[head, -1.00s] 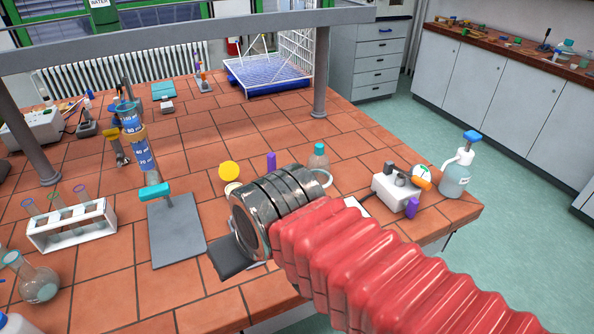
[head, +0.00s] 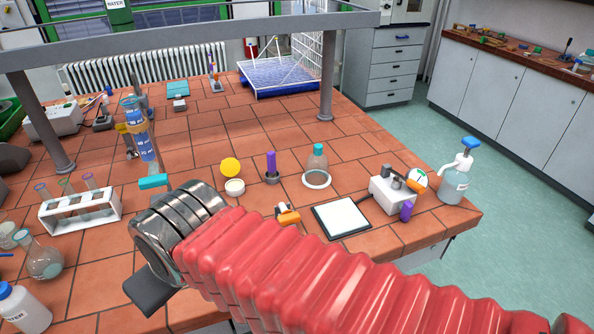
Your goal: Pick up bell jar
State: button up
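A small clear glass bell jar (head: 316,163) with a teal knob stands upright on a white ring on the tiled bench, right of centre in the head view. My arm crosses the foreground as a red bellows ending in a metal cuff. My gripper (head: 154,290) is at the lower left, to the left of the bell jar and nearer the camera, clear of it. Only a dark grey part of it shows below the cuff. Its fingertips are hidden, so I cannot tell whether it is open or shut, or whether it holds anything.
Near the bell jar are a purple-topped item (head: 271,165), a yellow disc (head: 230,167), a white-topped plate (head: 341,218) and a white device (head: 391,195). A test-tube rack (head: 80,214) and a flask (head: 44,262) stand left.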

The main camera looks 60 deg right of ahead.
aim_at(317, 176)
jog(key=u, duration=0.4)
jog(key=k, duration=1.1)
jog(key=z, duration=0.95)
jog(key=i, duration=1)
jog(key=z, duration=0.1)
